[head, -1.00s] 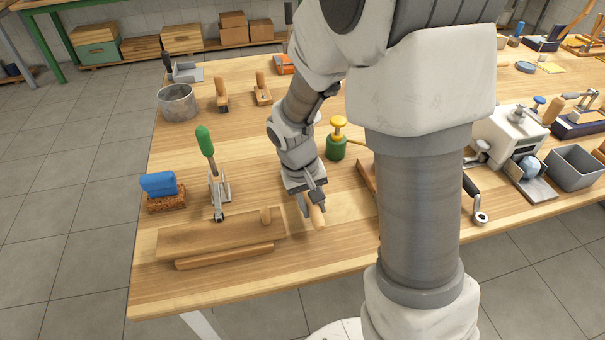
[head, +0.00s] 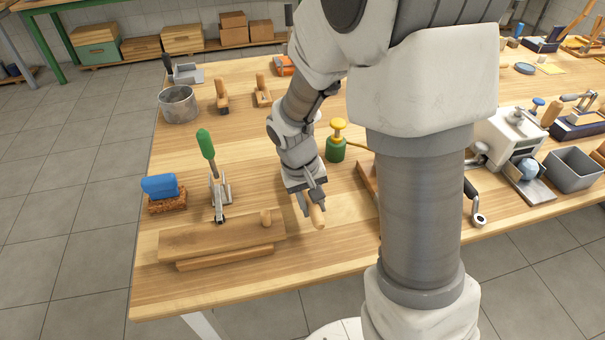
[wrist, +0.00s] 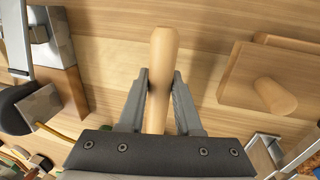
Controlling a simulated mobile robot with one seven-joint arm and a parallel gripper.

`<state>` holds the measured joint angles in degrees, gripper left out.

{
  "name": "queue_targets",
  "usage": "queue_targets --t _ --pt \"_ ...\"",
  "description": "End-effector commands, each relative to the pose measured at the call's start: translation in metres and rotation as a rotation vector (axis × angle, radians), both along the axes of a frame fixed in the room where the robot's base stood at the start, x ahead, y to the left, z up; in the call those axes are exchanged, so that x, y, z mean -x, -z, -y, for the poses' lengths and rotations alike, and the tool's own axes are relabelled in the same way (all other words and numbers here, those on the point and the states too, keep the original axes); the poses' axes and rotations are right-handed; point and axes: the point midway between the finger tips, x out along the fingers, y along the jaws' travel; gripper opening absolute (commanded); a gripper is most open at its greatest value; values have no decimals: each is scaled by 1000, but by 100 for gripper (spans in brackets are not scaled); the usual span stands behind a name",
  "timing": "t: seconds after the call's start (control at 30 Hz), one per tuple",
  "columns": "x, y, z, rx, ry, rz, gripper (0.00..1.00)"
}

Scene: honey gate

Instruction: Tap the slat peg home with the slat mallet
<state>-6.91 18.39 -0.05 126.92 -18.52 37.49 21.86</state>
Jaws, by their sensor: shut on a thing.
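My gripper (head: 308,207) is shut on a pale wooden handle, taken to be the slat mallet's (head: 317,216). In the wrist view the handle (wrist: 160,60) stands between the two fingers (wrist: 158,88), its rounded end pointing away. The mallet head is not clearly seen. The slat peg (head: 265,217) is a short round wooden peg standing up from the right end of a wooden slat (head: 200,240). My gripper is right of the peg and apart from it. The wrist view shows the peg (wrist: 275,97) right of the handle.
A green-handled toggle clamp (head: 217,190) stands at the slat's back edge. A blue-topped brown block (head: 164,194) is left of it. A green canister with a yellow top (head: 336,145) stands behind my gripper. Bare tabletop lies in front of the slat.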

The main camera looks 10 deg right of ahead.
Motion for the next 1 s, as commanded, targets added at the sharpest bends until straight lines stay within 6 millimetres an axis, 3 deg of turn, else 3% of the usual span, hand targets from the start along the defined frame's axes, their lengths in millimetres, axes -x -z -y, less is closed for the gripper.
queue_targets --t 0.7,1.0 --pt "-1 -60 0 -1 0 4 0" --pt "-1 -60 0 0 0 3 0"
